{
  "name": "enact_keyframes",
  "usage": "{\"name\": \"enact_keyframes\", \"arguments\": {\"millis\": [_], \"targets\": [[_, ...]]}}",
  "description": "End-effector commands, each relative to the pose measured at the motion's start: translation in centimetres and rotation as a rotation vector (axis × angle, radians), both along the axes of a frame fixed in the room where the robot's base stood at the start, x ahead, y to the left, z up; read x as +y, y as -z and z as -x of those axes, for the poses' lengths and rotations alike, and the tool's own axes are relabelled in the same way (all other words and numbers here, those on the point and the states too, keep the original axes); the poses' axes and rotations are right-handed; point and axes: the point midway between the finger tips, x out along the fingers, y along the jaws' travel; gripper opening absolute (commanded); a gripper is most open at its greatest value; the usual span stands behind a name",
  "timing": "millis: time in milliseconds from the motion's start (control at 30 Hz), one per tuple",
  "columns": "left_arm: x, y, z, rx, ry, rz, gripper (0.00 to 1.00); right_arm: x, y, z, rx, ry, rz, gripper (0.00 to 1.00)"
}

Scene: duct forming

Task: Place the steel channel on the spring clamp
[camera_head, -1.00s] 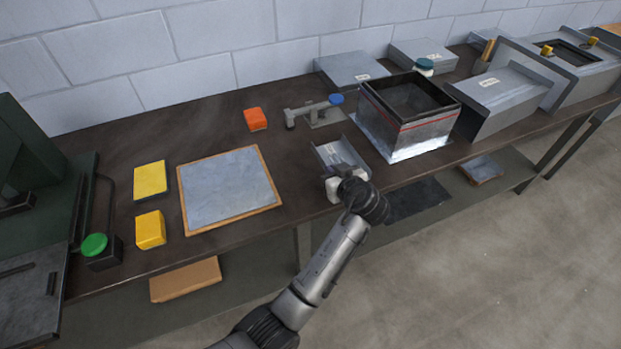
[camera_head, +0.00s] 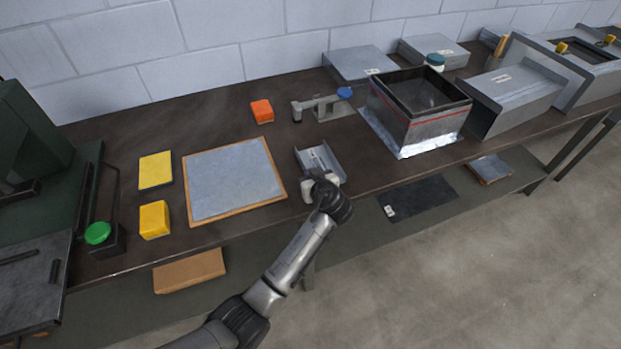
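The steel channel (camera_head: 321,158) is a short grey U-shaped metal piece near the middle of the bench, open side up. My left gripper (camera_head: 321,180) is at its near end and appears shut on it; the fingertips are mostly hidden by the gripper body. Whether the channel touches the bench is hard to tell. The spring clamp (camera_head: 322,103) appears to be the grey tool with a blue end, on a small metal plate behind the channel. The channel is in front of it and apart from it. My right gripper is not in view.
An open metal box (camera_head: 430,128) with a red line stands right of the channel. A wood-edged sheet panel (camera_head: 232,182) lies to the left. An orange block (camera_head: 262,111) sits left of the clamp. The bench's front edge is close below my gripper.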

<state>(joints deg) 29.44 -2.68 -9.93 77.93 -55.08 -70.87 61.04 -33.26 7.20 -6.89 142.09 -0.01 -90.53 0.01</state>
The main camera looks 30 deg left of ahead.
Motion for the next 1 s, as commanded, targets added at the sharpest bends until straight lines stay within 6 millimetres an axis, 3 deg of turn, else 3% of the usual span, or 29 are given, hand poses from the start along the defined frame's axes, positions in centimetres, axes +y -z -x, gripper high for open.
{"name": "enact_keyframes", "arguments": {"millis": [333,633,1000], "targets": [[0.00,0.66,-0.01,-0.002,-0.001,0.000,0.00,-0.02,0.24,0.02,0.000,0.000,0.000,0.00],[0.00,0.68,0.02,-0.001,0.000,0.001,0.28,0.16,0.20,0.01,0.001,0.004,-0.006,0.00],[-0.72,0.19,0.57,-0.001,0.001,0.001,0.28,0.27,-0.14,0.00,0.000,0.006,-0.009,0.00]]}}
